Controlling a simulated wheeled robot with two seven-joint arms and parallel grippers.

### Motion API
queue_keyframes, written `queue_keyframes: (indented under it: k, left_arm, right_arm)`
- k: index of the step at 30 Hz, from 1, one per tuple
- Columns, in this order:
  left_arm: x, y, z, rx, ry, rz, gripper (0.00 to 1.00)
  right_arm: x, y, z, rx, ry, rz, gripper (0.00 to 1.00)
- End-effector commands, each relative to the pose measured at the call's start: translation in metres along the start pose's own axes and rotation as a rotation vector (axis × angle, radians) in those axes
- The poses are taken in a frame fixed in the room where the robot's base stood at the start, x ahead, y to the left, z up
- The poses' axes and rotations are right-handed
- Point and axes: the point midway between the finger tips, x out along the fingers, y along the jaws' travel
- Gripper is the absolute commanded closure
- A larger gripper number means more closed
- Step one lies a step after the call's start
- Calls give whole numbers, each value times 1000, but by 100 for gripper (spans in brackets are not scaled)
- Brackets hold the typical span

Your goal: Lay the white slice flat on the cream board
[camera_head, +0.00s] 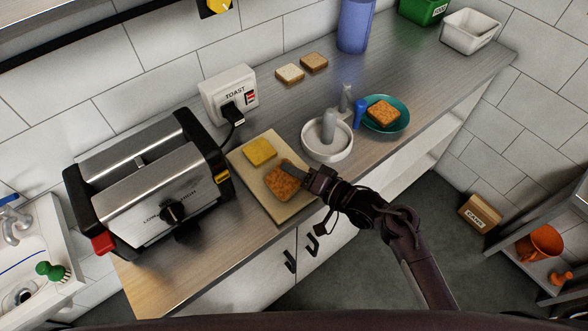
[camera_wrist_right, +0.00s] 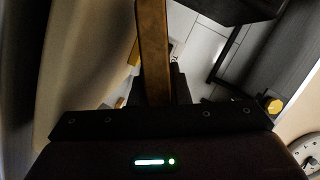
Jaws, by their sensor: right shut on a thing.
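The white slice (camera_head: 289,73) lies flat on the counter by the back wall. The cream board (camera_head: 279,211) lies on the counter to the right of the toaster, with a yellow slice (camera_head: 259,151) on its far part. My right gripper (camera_head: 299,178) is shut on a browned toast slice (camera_head: 280,182) over the board's nearer part. I cannot tell whether this slice touches the board. In the right wrist view the toast (camera_wrist_right: 153,50) shows as a narrow brown edge between the fingers. My left gripper is not in view.
The steel toaster (camera_head: 150,185) stands left of the board. Beyond the board's right side are a white round dish (camera_head: 327,151) with a grey upright piece and a teal bowl (camera_head: 397,127) holding toast (camera_head: 384,112). Another brown slice (camera_head: 314,62) lies beside the white one.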

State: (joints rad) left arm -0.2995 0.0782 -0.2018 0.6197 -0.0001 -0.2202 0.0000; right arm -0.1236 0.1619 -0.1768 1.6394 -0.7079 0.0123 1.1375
Motion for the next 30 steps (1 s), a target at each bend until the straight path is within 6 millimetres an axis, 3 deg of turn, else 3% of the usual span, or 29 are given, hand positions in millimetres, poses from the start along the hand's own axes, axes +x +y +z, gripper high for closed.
queue_keyframes:
  k: [3, 4, 10, 20, 30]
  left_arm:
    - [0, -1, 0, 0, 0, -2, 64]
    - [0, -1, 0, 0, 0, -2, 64]
    - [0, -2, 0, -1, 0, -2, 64]
    - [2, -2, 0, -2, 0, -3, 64]
    - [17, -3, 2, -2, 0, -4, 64]
  right_arm:
    - [-1, 4, 3, 5, -6, 7, 100]
    - [-1, 4, 4, 6, -6, 8, 83]
    - [-1, 4, 4, 6, -7, 9, 59]
    - [-5, 6, 5, 7, -8, 10, 59]
    - [-59, 5, 5, 1, -6, 8, 59]
